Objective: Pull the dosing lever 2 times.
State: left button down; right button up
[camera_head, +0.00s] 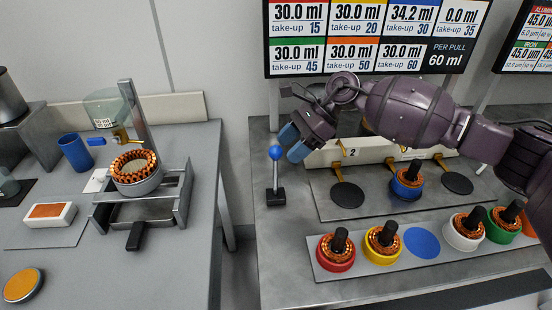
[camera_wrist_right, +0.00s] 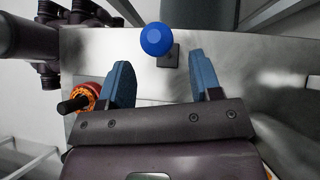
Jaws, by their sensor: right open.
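The dosing lever (camera_head: 278,180) stands upright on a small black base at the left end of the right-hand bench, with a blue ball knob (camera_head: 275,153) on top. My right gripper (camera_head: 291,144) is open beside the knob in the head view, its blue fingers just right of it. In the right wrist view my open right gripper (camera_wrist_right: 160,82) has the blue knob (camera_wrist_right: 157,39) beyond its fingertips, roughly centred between them. No contact with the knob shows. My left gripper is not in view.
A dispenser with several spouts (camera_head: 352,152) stands behind the lever's right. A blue stator housing (camera_head: 407,182) sits under one spout. A front tray (camera_head: 317,267) holds several coloured housings. A board (camera_head: 378,38) above reads "per pull 60 ml". A gap separates the left bench (camera_head: 190,290).

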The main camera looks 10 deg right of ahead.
aim_at(276, 161)
jog(key=shift+x, duration=2.65)
grip_shut()
